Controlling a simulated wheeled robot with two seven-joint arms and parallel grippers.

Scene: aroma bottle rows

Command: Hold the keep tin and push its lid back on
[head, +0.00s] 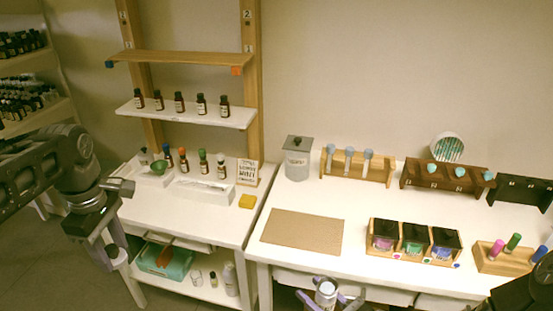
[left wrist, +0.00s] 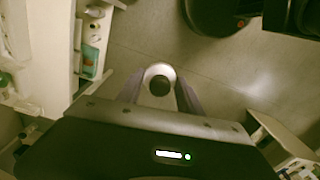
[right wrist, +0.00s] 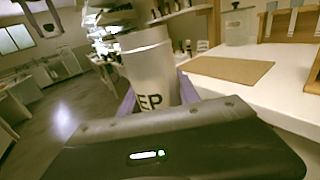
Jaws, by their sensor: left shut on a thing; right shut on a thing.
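The keep tin (right wrist: 150,75), a pale grey cylinder with the letters "EP" showing, stands between the fingers of my right gripper (right wrist: 155,100), which is shut on it. In the head view the tin (head: 326,290) is at the bottom centre, in front of the table, with my right gripper (head: 325,300) around it. My left gripper (left wrist: 160,95) is shut on a small round pale lid (left wrist: 160,71) with a dark knob. In the head view my left gripper (head: 112,252) is far left of the tin, beside the left table. The tin's mouth is too small to read clearly.
A grey lidded canister (head: 298,160) stands at the back of the white table (head: 370,210), behind a brown mat (head: 303,231). Bottle racks (head: 413,242) and wooden stands (head: 358,168) fill its right side. Open floor lies before the left table (head: 205,222).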

